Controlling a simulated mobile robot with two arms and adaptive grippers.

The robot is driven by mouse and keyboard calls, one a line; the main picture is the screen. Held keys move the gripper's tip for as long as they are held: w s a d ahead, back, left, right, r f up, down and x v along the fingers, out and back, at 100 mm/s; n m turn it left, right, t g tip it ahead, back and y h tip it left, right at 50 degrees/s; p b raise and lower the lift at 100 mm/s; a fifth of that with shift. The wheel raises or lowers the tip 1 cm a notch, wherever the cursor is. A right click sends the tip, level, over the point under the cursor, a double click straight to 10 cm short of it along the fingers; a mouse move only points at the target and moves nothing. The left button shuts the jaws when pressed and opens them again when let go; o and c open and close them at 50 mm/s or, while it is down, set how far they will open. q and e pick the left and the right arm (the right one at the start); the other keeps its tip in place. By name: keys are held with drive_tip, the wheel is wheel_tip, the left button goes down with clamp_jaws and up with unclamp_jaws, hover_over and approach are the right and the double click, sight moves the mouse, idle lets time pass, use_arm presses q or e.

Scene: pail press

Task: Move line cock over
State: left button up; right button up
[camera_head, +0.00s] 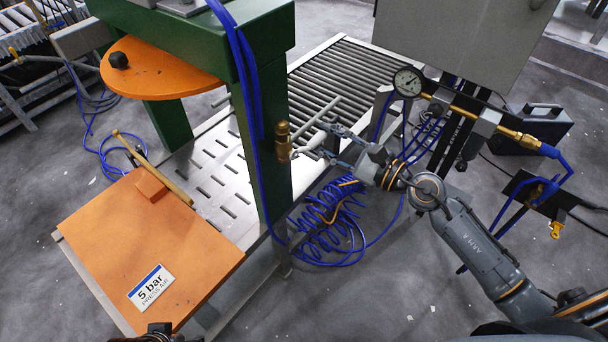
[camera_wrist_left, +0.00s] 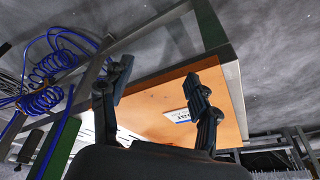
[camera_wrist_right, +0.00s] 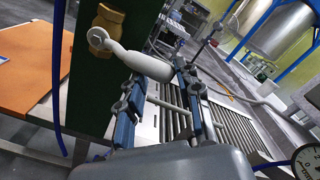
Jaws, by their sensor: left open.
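The line cock (camera_head: 283,142) is a brass valve on the green press post. Its pale grey lever (camera_head: 308,143) sticks out sideways to the right. My right gripper (camera_head: 335,146) is open at the lever's free end. In the right wrist view, the brass body (camera_wrist_right: 108,28) is at the top left and the lever's thick grip (camera_wrist_right: 146,66) reaches toward the space between my right fingertips (camera_wrist_right: 158,74). Whether a finger touches it, I cannot tell. My left gripper (camera_wrist_left: 158,75) is open and empty near the orange plate; only a bit shows in the head view (camera_head: 160,332).
The orange plate (camera_head: 135,225) carries a "5 bar press air" label (camera_head: 150,287). A pressure gauge (camera_head: 407,81) and brass pipe hang under a grey cabinet (camera_head: 450,40). Coiled blue hose (camera_head: 330,215) hangs below the post. A roller conveyor (camera_head: 350,75) lies behind.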

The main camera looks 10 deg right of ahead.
drive_tip(key=shift+a+r, duration=0.1)
drive_tip(key=shift+r, duration=0.2)
drive_tip(key=shift+c, duration=0.9)
drive_tip(key=shift+f+b, duration=0.45)
drive_tip(key=shift+b, duration=0.05)
use_arm(q)
drive_tip(key=shift+s+b+v, duration=0.25)
drive_tip(key=shift+b+v, duration=0.3)
drive_tip(key=shift+v, duration=0.8)
use_arm(e)
drive_tip(key=shift+s+a+f, duration=0.1)
drive_tip(key=shift+s+f, duration=0.1)
drive_tip(key=shift+f, duration=0.6)
drive_tip(key=shift+c, duration=0.5)
use_arm(q)
drive_tip(key=shift+a+f, duration=0.1)
drive_tip(key=shift+a, duration=0.05)
